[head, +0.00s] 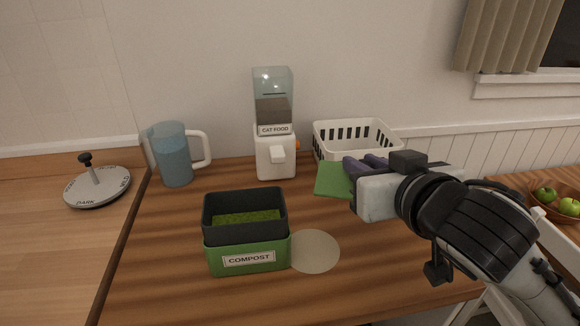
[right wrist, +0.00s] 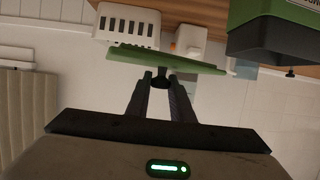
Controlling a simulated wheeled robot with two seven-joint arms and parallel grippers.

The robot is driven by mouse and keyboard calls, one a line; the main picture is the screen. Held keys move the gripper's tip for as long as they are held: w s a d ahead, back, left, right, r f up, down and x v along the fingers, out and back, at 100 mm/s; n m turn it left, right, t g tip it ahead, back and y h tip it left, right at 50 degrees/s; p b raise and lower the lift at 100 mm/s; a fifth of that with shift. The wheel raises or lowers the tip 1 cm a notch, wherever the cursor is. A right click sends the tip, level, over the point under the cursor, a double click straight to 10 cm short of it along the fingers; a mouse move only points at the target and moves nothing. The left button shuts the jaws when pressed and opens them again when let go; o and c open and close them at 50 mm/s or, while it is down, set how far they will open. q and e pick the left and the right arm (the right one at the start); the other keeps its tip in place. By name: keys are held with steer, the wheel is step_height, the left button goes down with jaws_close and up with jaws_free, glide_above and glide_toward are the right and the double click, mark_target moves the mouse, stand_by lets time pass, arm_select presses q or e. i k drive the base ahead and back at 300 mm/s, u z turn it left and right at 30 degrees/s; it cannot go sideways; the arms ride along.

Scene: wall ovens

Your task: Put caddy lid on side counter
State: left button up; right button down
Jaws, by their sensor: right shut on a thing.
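The green caddy lid (head: 332,180) is held up in the air to the right of the compost caddy, partly hidden by my right gripper (head: 362,167). In the right wrist view my right gripper (right wrist: 160,80) is shut on the dark knob of the lid (right wrist: 165,61). The compost caddy (head: 248,258) stands open on the wooden counter (head: 170,285), with green matter inside; part of it also shows in the right wrist view (right wrist: 275,38). My left gripper is in neither view.
A blue pitcher (head: 175,160), a cat food dispenser (head: 275,155) and a white basket (head: 355,133) stand along the back. A pale round disc (head: 315,252) lies beside the caddy. A paler counter (head: 55,250) with a round dial stand (head: 97,190) is at left. A bowl of apples (head: 558,207) is at right.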

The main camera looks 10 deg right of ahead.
mark_target(387, 241)
steer(key=u, duration=0.5)
steer(key=k, duration=1.25)
steer(key=z, duration=0.1)
steer(key=i, duration=0.55)
steer(key=z, duration=0.85)
steer(key=i, duration=0.75)
steer(key=z, duration=0.15)
